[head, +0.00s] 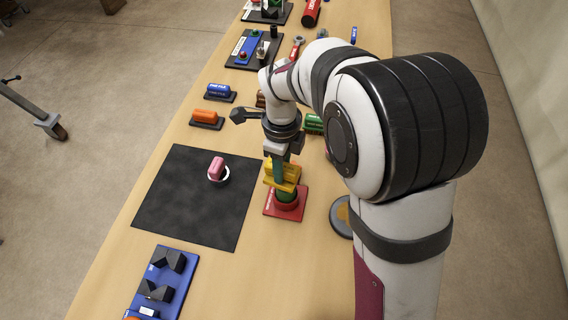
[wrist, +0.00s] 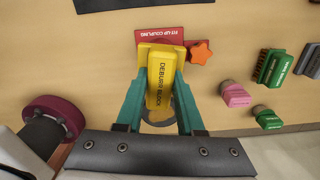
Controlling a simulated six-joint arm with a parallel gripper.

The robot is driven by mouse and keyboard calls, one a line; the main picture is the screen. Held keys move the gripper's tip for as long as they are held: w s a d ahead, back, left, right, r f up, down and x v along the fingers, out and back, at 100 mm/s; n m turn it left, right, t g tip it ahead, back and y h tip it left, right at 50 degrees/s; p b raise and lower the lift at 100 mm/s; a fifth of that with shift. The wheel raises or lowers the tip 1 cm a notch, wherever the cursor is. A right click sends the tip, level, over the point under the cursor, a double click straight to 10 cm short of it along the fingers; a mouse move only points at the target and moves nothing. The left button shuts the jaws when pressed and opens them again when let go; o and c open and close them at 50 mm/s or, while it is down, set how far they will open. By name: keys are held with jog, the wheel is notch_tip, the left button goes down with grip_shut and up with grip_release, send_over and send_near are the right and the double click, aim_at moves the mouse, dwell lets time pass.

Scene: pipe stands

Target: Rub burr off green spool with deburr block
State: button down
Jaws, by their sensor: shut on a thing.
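My gripper (head: 280,168) points down, its teal fingers shut on the yellow deburr block (wrist: 160,80), whose label faces the wrist camera. The block also shows in the head view (head: 284,174), over the red fit-up coupling stand (head: 272,209). The red stand shows beyond the block in the wrist view (wrist: 185,35), with an orange star knob (wrist: 201,52) at its side. A green round part (head: 287,197), apparently the green spool, sits on the stand just below the yellow parts. Whether the block touches it is unclear. The burr cannot be made out.
A blue fixture (head: 185,275) is at front left. A grey disc (head: 341,217) lies right of the stand. Orange (head: 205,116) and blue blocks (head: 219,90) stand behind.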

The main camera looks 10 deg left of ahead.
jog(key=shift+r, duration=2.9)
jog(key=shift+d, duration=0.1)
jog(key=d+r+n, duration=0.5)
jog(key=d+n, duration=0.4)
jog(key=n, duration=0.1)
jog(key=d+r+n, duration=0.5)
jog(key=d+n, duration=0.4)
jog(key=shift+w+d+n, duration=0.15)
jog(key=shift+d+n, duration=0.25)
jog(key=shift+f, duration=0.1)
jog(key=c, duration=1.1)
grip_release()
grip_shut()
